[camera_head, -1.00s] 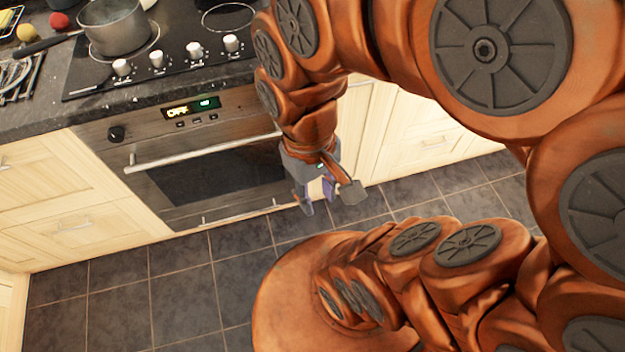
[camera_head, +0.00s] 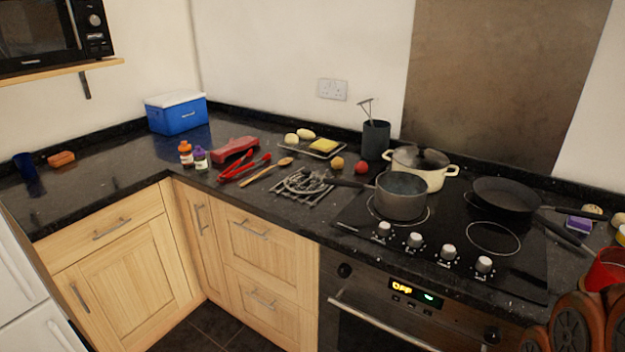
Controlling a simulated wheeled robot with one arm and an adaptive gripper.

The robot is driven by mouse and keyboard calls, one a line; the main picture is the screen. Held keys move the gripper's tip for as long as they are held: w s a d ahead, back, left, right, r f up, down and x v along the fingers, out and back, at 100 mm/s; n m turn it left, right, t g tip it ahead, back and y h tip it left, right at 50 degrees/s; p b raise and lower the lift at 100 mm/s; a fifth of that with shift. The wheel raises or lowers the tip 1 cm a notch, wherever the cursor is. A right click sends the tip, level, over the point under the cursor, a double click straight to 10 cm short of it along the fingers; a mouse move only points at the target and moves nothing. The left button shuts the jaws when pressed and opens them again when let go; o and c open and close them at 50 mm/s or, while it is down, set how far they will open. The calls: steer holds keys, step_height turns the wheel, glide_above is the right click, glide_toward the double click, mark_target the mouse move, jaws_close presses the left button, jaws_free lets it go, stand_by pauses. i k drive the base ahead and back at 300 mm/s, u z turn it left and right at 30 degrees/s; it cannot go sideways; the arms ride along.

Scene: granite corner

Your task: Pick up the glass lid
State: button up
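The glass lid (camera_head: 421,158) sits on top of a cream pot (camera_head: 436,177) with two side handles, at the back left of the black hob. It looks dark and see-through, with a small knob on top. The front of the cream pot is partly hidden by a grey saucepan (camera_head: 401,196). My gripper is out of this view; only orange links of my arm show at the bottom right corner.
The hob (camera_head: 453,232) also holds a dark frying pan (camera_head: 505,196). A dark utensil holder (camera_head: 375,139) stands just left of the cream pot. A whisk and rack (camera_head: 302,186), red tongs (camera_head: 243,168) and a blue cooler box (camera_head: 176,112) lie further left.

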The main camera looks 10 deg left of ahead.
mark_target(306, 181)
steer(key=z, duration=1.05)
steer(key=k, duration=0.6)
steer(key=u, duration=0.65)
steer(key=i, duration=0.6)
steer(key=u, duration=1.55)
steer(key=i, duration=1.5)
steer(key=u, duration=0.65)
